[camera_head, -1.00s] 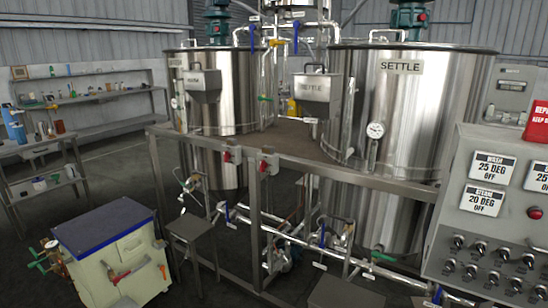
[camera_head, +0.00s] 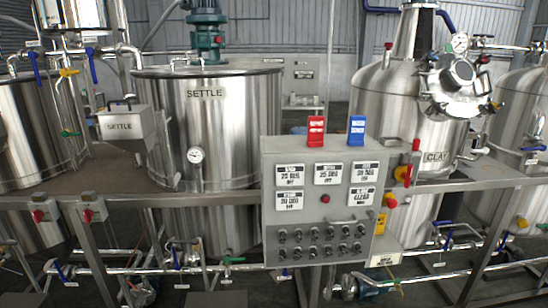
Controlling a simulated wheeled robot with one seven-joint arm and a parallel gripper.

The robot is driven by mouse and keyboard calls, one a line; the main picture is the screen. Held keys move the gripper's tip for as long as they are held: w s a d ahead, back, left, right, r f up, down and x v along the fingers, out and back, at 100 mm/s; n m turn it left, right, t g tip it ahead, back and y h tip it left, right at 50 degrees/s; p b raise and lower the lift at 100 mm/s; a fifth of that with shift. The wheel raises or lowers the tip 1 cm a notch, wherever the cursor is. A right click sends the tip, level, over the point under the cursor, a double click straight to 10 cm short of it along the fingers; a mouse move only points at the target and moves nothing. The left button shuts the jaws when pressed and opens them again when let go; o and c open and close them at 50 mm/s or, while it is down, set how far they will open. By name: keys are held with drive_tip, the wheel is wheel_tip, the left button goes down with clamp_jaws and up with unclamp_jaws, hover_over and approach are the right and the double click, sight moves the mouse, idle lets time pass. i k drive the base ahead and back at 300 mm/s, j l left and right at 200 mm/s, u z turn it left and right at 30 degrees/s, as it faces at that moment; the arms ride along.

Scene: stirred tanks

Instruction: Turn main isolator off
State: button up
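A grey control panel (camera_head: 270,215) stands in the middle of the view, with labelled displays, a red button (camera_head: 325,198) and rows of small black knobs (camera_head: 320,243). On a grey box at its right side is a red and yellow rotary switch (camera_head: 403,174), which looks like the main isolator. Its handle position is too small to tell. Below it is a smaller red and yellow control (camera_head: 390,201). My gripper is not in view.
A steel SETTLE tank (camera_head: 235,120) stands behind the panel and a CLAY tank (camera_head: 395,115) behind right. Metal rails (camera_head: 470,178) and low pipes (camera_head: 420,280) run across the front. Red switches (camera_head: 38,215) sit on the left rail.

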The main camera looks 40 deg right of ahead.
sight(402, 174)
drive_tip(key=l+z, duration=0.1)
drive_tip(key=z, duration=1.9)
drive_tip(key=i+u, duration=0.45)
drive_tip(key=i+l+u, duration=0.1)
drive_tip(key=i+u, duration=0.25)
drive_tip(key=u, duration=0.15)
